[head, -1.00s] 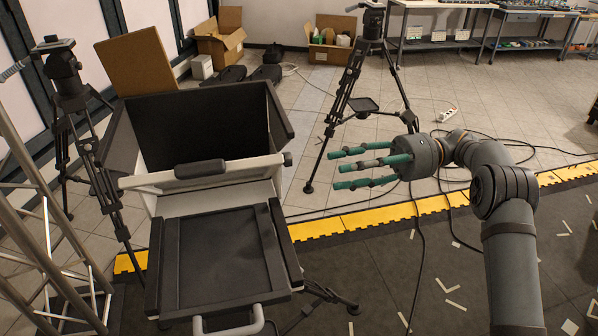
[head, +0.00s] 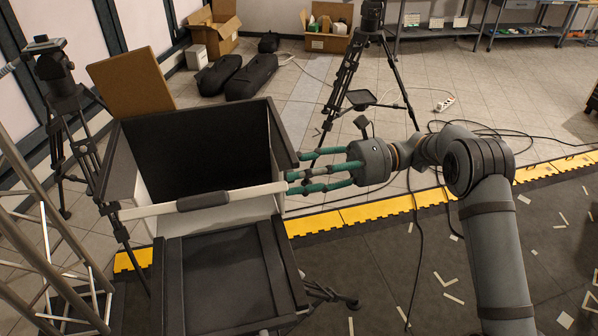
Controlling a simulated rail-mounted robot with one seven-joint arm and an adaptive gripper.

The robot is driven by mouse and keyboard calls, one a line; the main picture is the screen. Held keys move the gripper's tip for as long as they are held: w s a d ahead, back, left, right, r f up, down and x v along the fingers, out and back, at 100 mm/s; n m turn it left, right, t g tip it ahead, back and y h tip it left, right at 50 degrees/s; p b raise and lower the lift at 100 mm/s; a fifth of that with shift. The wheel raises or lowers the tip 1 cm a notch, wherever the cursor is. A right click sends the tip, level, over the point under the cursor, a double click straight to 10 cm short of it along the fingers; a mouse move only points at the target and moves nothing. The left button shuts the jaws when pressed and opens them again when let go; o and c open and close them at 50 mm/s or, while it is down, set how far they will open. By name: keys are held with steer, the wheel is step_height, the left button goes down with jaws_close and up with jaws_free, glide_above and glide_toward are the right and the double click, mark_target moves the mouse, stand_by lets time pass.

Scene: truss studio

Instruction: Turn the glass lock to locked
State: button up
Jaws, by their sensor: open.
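A teleprompter-like rig stands at left, with a black open hood (head: 200,150) and a flat dark-framed panel (head: 225,275) in front. A white crossbar (head: 145,210) with a dark grip (head: 203,200) spans the hood's front. The glass lock cannot be made out clearly; my fingers cover the crossbar's right end, where a dark knob showed earlier. My gripper (head: 294,175) points left, its teal fingers spread and empty. The fingertips overlap the rig's right edge in the head view. I cannot tell whether they touch it.
A brown board (head: 130,82) stands behind the hood. A tripod (head: 350,80) rises behind my gripper, with cables on the floor. A metal truss (head: 45,240) is at left. Yellow edging (head: 400,203) borders the dark floor mat. Black bags (head: 255,83) lie at the back.

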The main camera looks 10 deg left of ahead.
steer(key=shift+c, duration=0.7)
steer(key=shift+d, duration=0.1)
steer(key=c, duration=1)
steer(key=shift+o, duration=0.2)
steer(key=shift+m, duration=0.4)
steer(key=m+p, duration=0.2)
steer(key=m, duration=0.2)
steer(key=m+p, duration=0.2)
steer(key=m, duration=0.2)
steer(key=m+p, duration=0.2)
steer(key=m, duration=0.3)
steer(key=shift+s, duration=0.25)
steer(key=m+p, duration=0.1)
steer(key=m, duration=0.3)
steer(key=shift+f+p, duration=0.1)
steer(key=shift+p, duration=0.3)
jaws_close()
steer(key=shift+d, duration=0.1)
